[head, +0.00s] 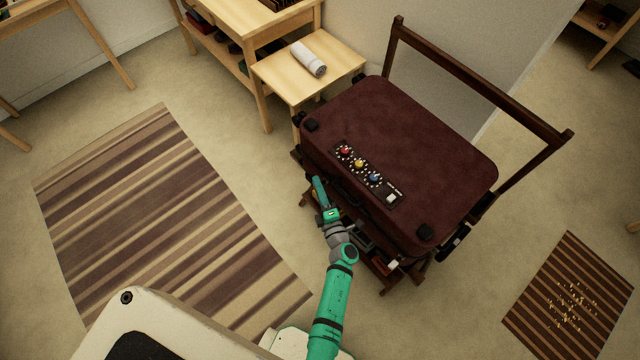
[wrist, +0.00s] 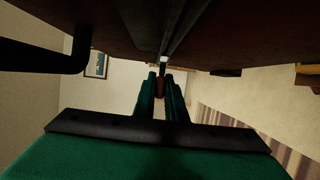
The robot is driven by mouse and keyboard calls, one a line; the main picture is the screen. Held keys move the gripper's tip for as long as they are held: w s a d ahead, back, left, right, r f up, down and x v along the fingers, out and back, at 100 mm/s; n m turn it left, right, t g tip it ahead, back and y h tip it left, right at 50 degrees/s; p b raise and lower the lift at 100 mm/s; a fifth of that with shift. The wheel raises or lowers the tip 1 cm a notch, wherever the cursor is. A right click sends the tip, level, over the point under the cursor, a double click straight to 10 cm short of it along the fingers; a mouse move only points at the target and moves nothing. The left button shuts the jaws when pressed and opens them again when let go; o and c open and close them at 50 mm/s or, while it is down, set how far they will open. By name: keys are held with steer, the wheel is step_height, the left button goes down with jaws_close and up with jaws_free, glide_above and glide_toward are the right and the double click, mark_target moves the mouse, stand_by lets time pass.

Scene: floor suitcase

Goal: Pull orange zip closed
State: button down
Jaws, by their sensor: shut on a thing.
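The dark red suitcase (head: 420,140) lies flat on a dark wooden stand in the head view. In the wrist view its dark underside (wrist: 250,25) fills the top, with a dark zip track (wrist: 155,25) running along it toward the fingers. My green gripper (head: 317,182) is at the suitcase's front left edge. In the wrist view its fingers (wrist: 161,80) are shut on a small orange-brown zip pull (wrist: 160,84) at the end of the visible track. The pull is mostly hidden by the fingers. I cannot tell how much of the zip is open.
A wooden side table (head: 285,75) with a grey-white cylinder (head: 309,59) stands behind the suitcase. The stand's tall back rail (head: 480,78) rises behind it. Dark items (head: 360,240) sit below the suitcase front. A striped rug (head: 150,210) lies on open floor at left.

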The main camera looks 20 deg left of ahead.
steer(key=shift+d+f, duration=0.1)
steer(key=shift+d, duration=0.15)
steer(key=c, duration=1.9)
jaws_free()
steer(key=shift+o, duration=0.5)
steer(key=shift+a, duration=0.1)
steer(key=v, duration=1.1)
steer(key=shift+a, duration=0.15)
steer(key=s+d+r+m+t+h, duration=0.1)
steer(key=s+d+r+m+h, duration=0.5)
steer(key=s+r+m, duration=0.5)
steer(key=s+d+r+m+t+h, duration=0.1)
steer(key=s+d+r+m+h, duration=0.5)
steer(key=s+r+m, duration=0.6)
steer(key=s+d+m, duration=0.2)
steer(key=m, duration=0.1)
steer(key=shift+d+m+h, duration=0.25)
steer(key=shift+m+h, duration=0.05)
steer(key=shift+m, duration=0.1)
